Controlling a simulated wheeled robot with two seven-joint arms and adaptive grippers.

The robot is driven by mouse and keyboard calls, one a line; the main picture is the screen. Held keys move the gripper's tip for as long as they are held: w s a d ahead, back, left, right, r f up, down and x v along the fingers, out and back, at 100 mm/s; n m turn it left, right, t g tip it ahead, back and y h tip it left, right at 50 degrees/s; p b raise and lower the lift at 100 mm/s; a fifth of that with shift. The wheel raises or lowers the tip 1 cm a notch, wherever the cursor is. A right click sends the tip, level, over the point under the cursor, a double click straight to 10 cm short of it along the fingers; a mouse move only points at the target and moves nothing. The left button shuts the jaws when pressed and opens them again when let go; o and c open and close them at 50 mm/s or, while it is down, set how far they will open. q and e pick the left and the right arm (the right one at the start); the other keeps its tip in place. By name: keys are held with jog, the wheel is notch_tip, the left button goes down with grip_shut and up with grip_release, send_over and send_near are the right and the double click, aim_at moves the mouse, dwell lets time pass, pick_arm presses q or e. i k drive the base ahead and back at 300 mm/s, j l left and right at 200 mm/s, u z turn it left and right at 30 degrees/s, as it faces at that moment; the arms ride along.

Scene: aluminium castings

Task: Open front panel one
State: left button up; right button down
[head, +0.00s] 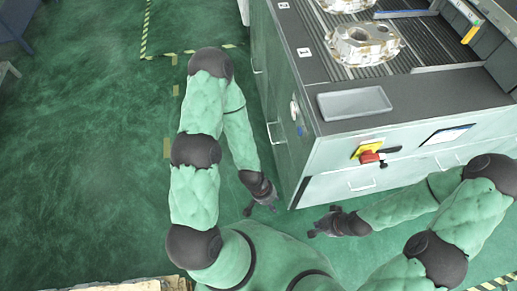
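A grey workbench cabinet (345,155) with panels on its sides stands at the right. A small white label, its mark hard to read, lies on the top edge (304,52). The left side has a panel with a pale handle (275,132), and the near side has a panel with a handle (362,186). All visible panels look closed. My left gripper (262,208) is low beside the cabinet's near left corner, fingers apart and empty. My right gripper (322,222) is in front of the near side, fingers apart and empty. Neither visibly touches a handle.
A red knob on a yellow plate (370,155) sticks out from the near side. A grey tray (354,103) and metal castings (362,43) rest on top. Green floor (90,130) at the left is clear. A pallet edge (130,285) shows at the bottom left.

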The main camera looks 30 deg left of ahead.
aim_at(289, 183)
jog(key=k+l+u, duration=0.15)
jog(key=u, duration=0.2)
jog(key=k+l+u, duration=0.1)
jog(key=u, duration=0.65)
jog(key=i+j+u, duration=0.2)
jog(key=u, duration=0.15)
jog(key=i+j+u, duration=0.1)
jog(key=i+u, duration=0.15)
jog(key=u, duration=0.15)
jog(key=i+u, duration=0.35)
jog(key=i, duration=0.7)
jog(key=i+j+z, duration=0.15)
jog(key=i, duration=1.2)
jog(key=i+z, duration=0.15)
jog(key=z, duration=3.7)
